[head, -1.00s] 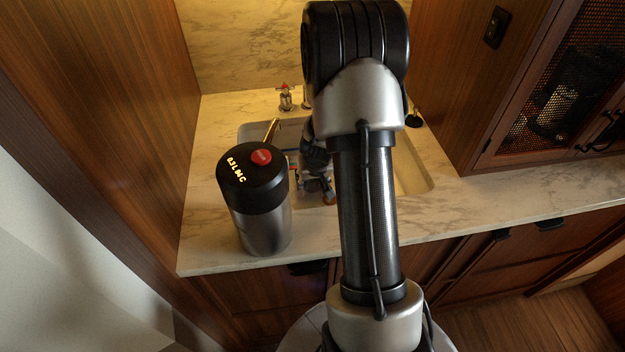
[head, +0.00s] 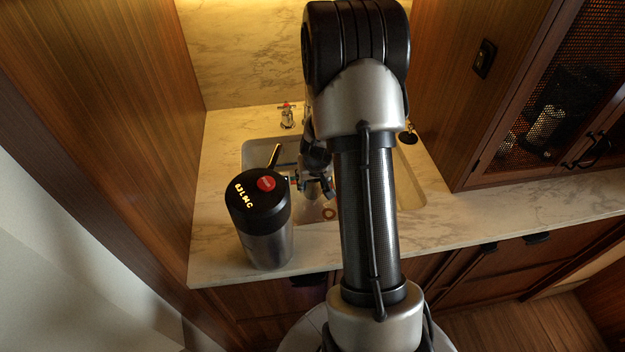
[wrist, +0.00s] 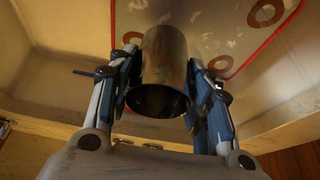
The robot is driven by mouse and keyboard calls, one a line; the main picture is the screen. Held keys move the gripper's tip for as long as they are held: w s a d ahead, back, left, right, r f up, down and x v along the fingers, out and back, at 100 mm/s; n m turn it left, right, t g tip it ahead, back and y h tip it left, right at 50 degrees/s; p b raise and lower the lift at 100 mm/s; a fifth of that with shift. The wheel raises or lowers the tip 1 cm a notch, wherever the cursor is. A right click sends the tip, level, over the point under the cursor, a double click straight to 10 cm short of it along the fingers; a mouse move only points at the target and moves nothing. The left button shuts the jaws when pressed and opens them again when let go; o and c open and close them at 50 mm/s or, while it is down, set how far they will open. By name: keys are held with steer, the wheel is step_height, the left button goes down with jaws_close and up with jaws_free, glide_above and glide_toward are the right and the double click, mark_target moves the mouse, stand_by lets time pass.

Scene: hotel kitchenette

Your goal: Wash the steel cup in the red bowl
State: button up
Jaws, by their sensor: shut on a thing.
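My gripper (wrist: 163,88) is shut on the steel cup (wrist: 164,65), with one blue-and-grey finger on each side of its wall. The cup's dark open end faces the wrist camera. In the head view my gripper (head: 318,188) is over the sink (head: 256,152), and my arm hides much of the basin. The cup is not clear there.
A tap fitting (head: 287,116) stands behind the sink. The counter right of the sink (head: 500,205) is clear.

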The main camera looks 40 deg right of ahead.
steer(key=shift+r, duration=0.1)
step_height(320, 180, up, 11)
steer(key=p, duration=1.1)
steer(key=shift+r, duration=0.2)
